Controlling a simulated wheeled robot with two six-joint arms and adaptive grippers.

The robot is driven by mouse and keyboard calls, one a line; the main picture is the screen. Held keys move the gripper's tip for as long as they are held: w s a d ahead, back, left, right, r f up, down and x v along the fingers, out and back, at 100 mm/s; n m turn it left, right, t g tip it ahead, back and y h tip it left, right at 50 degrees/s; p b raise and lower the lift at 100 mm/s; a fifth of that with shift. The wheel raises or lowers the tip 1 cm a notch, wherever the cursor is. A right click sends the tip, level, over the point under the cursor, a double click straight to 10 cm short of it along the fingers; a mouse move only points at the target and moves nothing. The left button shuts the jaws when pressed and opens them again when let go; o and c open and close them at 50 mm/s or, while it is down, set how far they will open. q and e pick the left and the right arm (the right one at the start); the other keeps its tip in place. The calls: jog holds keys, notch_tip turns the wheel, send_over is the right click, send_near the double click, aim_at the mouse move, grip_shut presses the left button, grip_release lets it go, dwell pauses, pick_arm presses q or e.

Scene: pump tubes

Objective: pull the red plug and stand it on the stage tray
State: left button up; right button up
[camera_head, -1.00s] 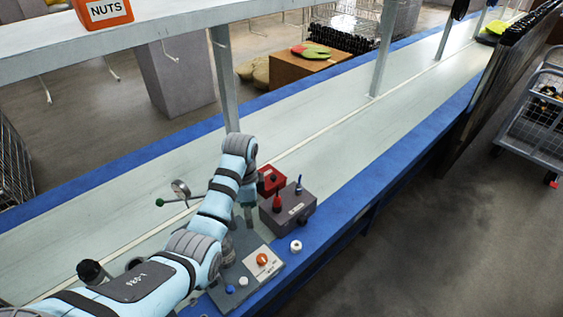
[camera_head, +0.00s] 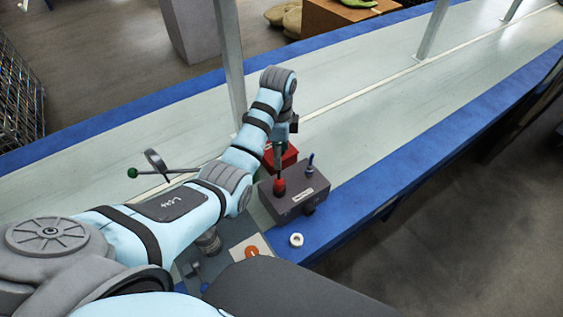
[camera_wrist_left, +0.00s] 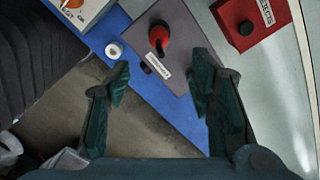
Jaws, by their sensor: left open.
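The red plug (camera_head: 279,187) stands upright in the top of a dark grey box (camera_head: 300,203) on the bench; it also shows in the left wrist view (camera_wrist_left: 160,37). My left gripper (camera_head: 277,163) is above the plug, with its fingers pointing down. In the left wrist view the two dark green fingers (camera_wrist_left: 160,75) are spread apart with nothing between them, and the plug lies just beyond their tips. A grey plate (camera_head: 209,268) by my left forearm may be the stage tray; my arm partly hides it. My right gripper is not in view.
A red box (camera_wrist_left: 254,20) with a label stands close beside the grey box. A white ring (camera_head: 296,240) lies near the blue bench edge. An orange knob (camera_head: 252,253) sits on a white panel. The right bench stretch is clear.

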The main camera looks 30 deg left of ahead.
aim_at(279, 179)
pick_arm(q)
notch_tip(279, 179, down, 13)
jog(key=b, duration=0.3)
jog(key=shift+f+b, duration=0.15)
jog(key=shift+b, duration=0.15)
jog(key=shift+s, duration=0.1)
jog(key=shift+c, duration=0.5)
grip_shut()
jog(key=shift+r, duration=0.25)
jog(key=shift+r+p, duration=0.5)
jog(key=shift+p, duration=0.45)
notch_tip(279, 179, up, 4)
jog(key=p, duration=0.5)
jog(key=shift+r, duration=0.15)
